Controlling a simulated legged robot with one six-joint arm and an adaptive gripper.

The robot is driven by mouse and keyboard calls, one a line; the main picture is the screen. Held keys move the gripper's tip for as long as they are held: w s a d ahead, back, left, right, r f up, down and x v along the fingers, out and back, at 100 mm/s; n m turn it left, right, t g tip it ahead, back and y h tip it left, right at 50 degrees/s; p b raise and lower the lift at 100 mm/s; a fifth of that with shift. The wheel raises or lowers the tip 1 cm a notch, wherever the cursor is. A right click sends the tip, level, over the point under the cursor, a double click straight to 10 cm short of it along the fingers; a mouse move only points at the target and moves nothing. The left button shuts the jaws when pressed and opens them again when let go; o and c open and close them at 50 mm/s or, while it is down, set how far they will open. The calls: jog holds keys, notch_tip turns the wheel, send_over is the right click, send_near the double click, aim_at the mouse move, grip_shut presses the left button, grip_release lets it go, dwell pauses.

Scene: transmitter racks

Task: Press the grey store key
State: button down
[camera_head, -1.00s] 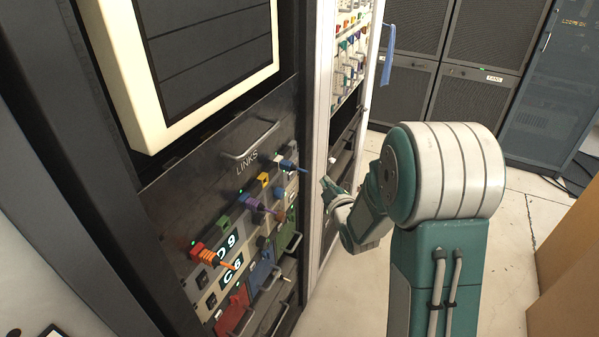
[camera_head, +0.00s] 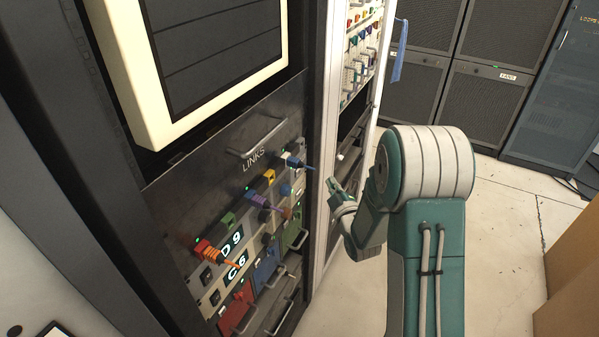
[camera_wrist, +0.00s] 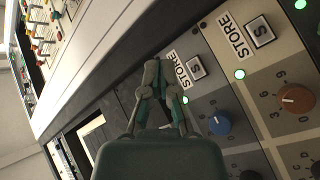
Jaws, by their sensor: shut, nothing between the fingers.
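In the wrist view a store key (camera_wrist: 195,69) sits on the grey panel strip, beside a white STORE label (camera_wrist: 184,73). My gripper (camera_wrist: 152,72) is shut and empty, with its fingertips just left of that label. The fingers hide part of the panel edge; I cannot tell whether they touch it. A second store key (camera_wrist: 260,31) with its own STORE label is on the neighbouring beige strip. In the head view my gripper (camera_head: 333,186) is in front of the rack, right of the LINKS panel; the keys cannot be made out there.
A blue knob (camera_wrist: 219,122) and a brown knob (camera_wrist: 297,99) stick out near the keys. Green lamps glow beside them. In the head view plugs such as the orange one (camera_head: 222,254) project from the LINKS panel (camera_head: 205,165). Bare floor (camera_head: 500,205) lies to the right.

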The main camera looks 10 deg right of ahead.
jog(key=w+a, duration=0.4)
jog(key=a, duration=0.1)
jog(key=shift+a, duration=0.25)
dwell(1.3)
jog(key=shift+w+a, duration=0.15)
jog(key=shift+a, duration=0.15)
jog(key=shift+w+a, duration=0.25)
jog(key=shift+a, duration=0.05)
dwell(0.7)
jog(key=shift+s+d+r, duration=0.1)
jog(key=shift+s+d, duration=0.4)
jog(key=shift+d, duration=0.15)
jog(key=s+d, duration=0.1)
jog(key=d, duration=0.1)
jog(key=s+d, duration=0.2)
dwell(0.7)
